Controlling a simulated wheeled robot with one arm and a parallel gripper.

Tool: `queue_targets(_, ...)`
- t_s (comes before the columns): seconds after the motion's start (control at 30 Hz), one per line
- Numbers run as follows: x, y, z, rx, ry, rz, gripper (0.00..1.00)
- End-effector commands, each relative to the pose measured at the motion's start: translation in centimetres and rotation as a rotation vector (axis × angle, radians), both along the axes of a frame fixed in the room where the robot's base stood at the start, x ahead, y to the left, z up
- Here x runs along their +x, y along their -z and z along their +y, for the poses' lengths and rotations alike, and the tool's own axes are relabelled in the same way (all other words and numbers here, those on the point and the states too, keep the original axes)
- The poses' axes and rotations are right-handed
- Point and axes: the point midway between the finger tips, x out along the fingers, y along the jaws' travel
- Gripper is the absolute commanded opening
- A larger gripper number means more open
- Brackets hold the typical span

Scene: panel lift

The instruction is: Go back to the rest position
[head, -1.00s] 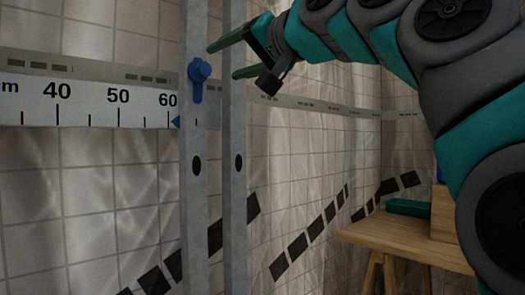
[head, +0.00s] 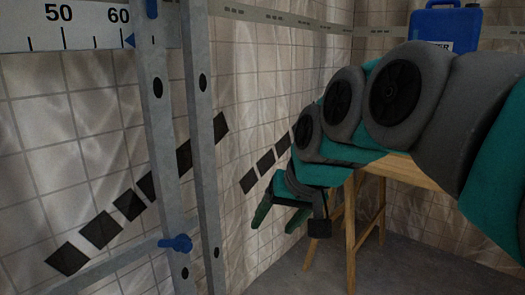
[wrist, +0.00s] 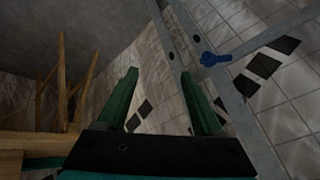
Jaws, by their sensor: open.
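My gripper (head: 279,222) hangs low in the head view, right of the metal frame and in front of the wooden table's legs. Its two green fingers are apart, with nothing between them. In the wrist view my gripper (wrist: 162,95) also shows open and empty, with tiled wall and floor beyond the fingertips. The grey metal frame (head: 203,120) stands upright at the left of the head view, apart from my gripper. A blue knob (head: 176,243) sits on its lower part; it also shows in the wrist view (wrist: 215,58). A second blue knob (head: 152,8) is cut off at the top.
A wooden table (head: 400,165) stands behind my arm, with a blue canister (head: 446,28) on it. A white centimetre scale (head: 60,28) runs along the tiled wall at upper left. Bare floor (head: 400,265) shows at lower right.

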Motion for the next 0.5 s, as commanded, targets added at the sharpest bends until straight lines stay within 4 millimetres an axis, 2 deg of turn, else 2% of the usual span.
queue_targets(0.03, -1.9, 2.4, -1.5, -0.038, 0.010, 0.061, 0.68)
queue_targets(0.1, -4.6, 5.6, -3.4, -0.089, 0.019, 0.138, 0.68)
queue_targets(0.17, -7.1, 8.1, -5.1, -0.130, 0.027, 0.204, 0.68)
queue_targets(0.3, -13.4, 13.3, -8.5, -0.212, 0.040, 0.360, 0.68)
queue_targets(0.4, -17.6, 16.1, -10.4, -0.255, 0.043, 0.456, 0.68)
queue_targets(0.5, -20.8, 17.9, -11.6, -0.282, 0.044, 0.530, 0.68)
